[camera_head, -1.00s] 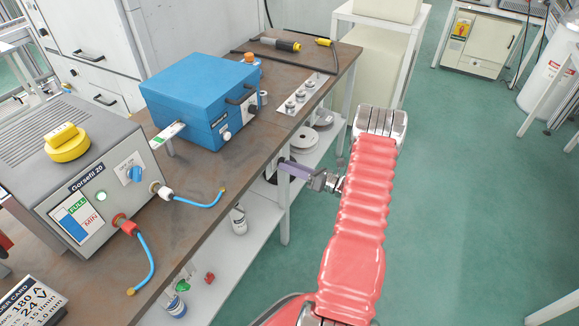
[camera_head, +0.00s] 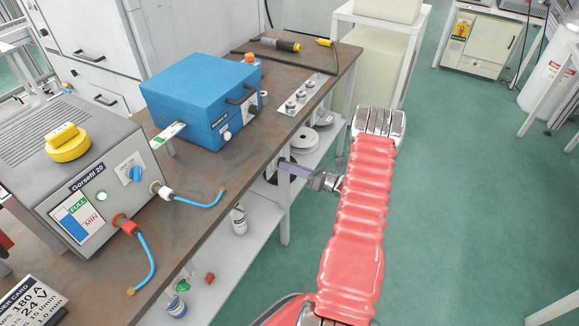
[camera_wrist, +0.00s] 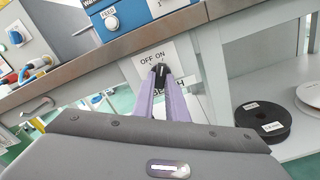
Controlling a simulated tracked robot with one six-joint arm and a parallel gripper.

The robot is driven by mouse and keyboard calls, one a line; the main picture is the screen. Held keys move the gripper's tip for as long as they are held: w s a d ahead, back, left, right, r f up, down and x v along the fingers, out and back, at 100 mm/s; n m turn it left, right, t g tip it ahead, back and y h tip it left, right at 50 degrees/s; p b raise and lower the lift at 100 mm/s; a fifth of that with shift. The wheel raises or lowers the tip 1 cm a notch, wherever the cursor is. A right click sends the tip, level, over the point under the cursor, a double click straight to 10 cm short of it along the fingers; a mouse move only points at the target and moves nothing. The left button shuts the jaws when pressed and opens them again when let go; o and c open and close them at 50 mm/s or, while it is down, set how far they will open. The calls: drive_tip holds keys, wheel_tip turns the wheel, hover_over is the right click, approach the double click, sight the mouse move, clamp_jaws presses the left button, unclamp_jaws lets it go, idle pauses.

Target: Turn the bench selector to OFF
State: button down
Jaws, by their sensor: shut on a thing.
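The bench selector (camera_wrist: 161,70) is a black knob with a light mark on a white plate (camera_wrist: 148,52) lettered OFF and ON, under the bench edge in the wrist view. My gripper (camera_wrist: 161,82) has its purple fingers shut on the knob from either side. The knob stands near upright in that picture, below the lettering; its exact setting is hard to tell. In the head view, my gripper (camera_head: 284,165) reaches to the bench's front side below the top, and the selector is hidden there.
The workbench top (camera_head: 215,190) carries a blue box (camera_head: 200,95) and a grey Gorsefil unit (camera_head: 85,165) with short blue hoses. Reels (camera_wrist: 262,121) lie on the shelf below, right of my gripper in the wrist view. The green floor (camera_head: 470,180) to the right is clear.

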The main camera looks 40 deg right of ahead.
drive_tip(key=shift+d+n, duration=0.15)
drive_tip(key=shift+n, duration=0.25)
drive_tip(key=n, duration=1.1)
drive_tip(key=shift+d+f, duration=0.1)
drive_tip(key=shift+d, duration=0.1)
idle(0.5)
drive_tip(key=c, duration=1.8)
unclamp_jaws()
drive_tip(key=shift+a, duration=0.1)
drive_tip(key=shift+o, duration=0.2)
drive_tip(key=shift+w, duration=0.1)
